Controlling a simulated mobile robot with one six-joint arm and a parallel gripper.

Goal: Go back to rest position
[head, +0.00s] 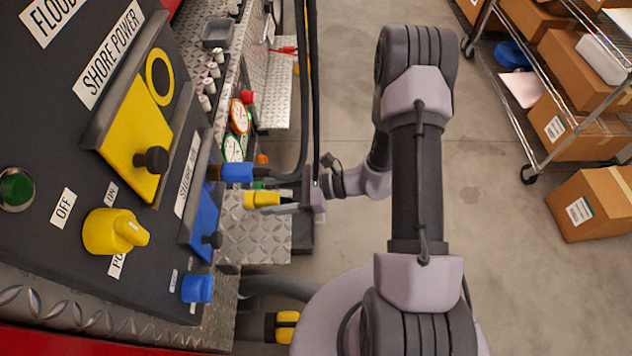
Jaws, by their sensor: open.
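My gripper (272,195) is in the middle of the head view, pointing left toward the pump panel. Its jaws are open. A yellow fitting (261,198) and a blue fitting (237,172) show at its fingertips; I cannot tell whether the fingers touch them. My arm is bent and reaches from the bottom of the view up and then back left to the gripper. The black control panel (60,140) fills the left side, with labels reading SHORE POWER and OFF.
A yellow cover (135,140), a yellow knob (112,232), a blue cover (205,222) and gauges (238,115) face the arm. Dark hoses (303,80) hang beside the gripper. A wire shelf with boxes (575,75) and a floor box (590,205) stand right. Bare floor (500,260) lies between.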

